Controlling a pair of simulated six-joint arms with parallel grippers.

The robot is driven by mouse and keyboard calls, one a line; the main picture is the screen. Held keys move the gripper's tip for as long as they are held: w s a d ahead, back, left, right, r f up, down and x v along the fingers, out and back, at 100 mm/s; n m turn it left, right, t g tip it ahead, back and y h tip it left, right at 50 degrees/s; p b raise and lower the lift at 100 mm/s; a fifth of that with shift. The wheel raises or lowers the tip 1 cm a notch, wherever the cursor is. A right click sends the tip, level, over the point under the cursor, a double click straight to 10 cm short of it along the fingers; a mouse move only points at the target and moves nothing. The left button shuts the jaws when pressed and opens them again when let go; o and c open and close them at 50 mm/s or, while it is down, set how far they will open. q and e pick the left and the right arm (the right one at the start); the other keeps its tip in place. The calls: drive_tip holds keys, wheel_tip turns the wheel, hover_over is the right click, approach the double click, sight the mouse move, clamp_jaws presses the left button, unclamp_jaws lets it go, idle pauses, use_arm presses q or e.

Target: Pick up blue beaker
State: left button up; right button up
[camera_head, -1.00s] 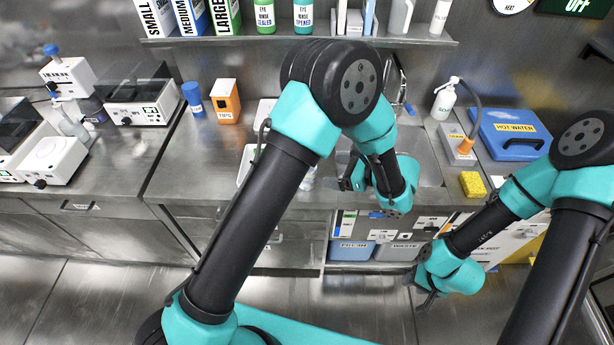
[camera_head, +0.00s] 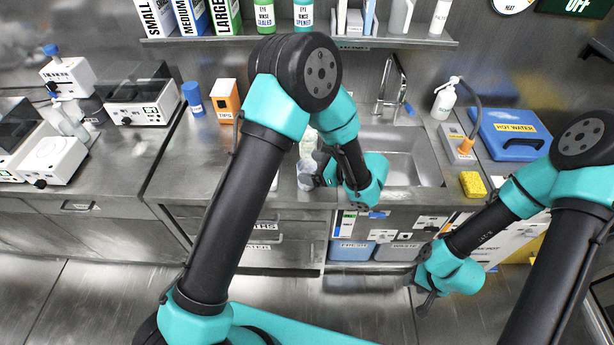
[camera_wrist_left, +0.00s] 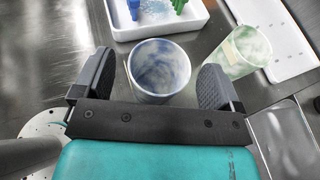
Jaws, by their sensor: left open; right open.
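The blue beaker (camera_wrist_left: 158,70), a pale cup with bluish marbling inside, stands upright on the steel counter in the left wrist view. It lies between the fingertips of my left gripper (camera_wrist_left: 157,76), which is open, with a gap on each side. In the head view the beaker (camera_head: 305,176) is at the counter's front edge, just left of my left gripper (camera_head: 320,172). My right gripper (camera_head: 418,292) hangs open and empty in front of the counter, low on the right.
A white tray (camera_wrist_left: 195,20) with blue and green items lies behind the beaker, and a white panel (camera_wrist_left: 292,62) is at right. The sink (camera_head: 415,165) is right of my left gripper.

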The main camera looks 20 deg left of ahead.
use_arm(q)
drive_tip(key=shift+x, duration=0.95)
drive_tip(key=c, duration=1)
drive_tip(key=shift+r, duration=0.1)
drive_tip(key=shift+d+r, duration=0.1)
drive_tip(key=shift+r, duration=0.4)
drive_tip(key=s+d+r, duration=0.1)
drive_tip(key=s, duration=0.4)
drive_tip(key=s+d+r, duration=0.1)
drive_tip(key=s+d, duration=0.1)
drive_tip(key=s, duration=0.3)
drive_tip(key=s+d+r, duration=0.1)
drive_tip(key=s+r, duration=0.1)
drive_tip(key=s, duration=0.3)
drive_tip(key=shift+s+d, duration=0.2)
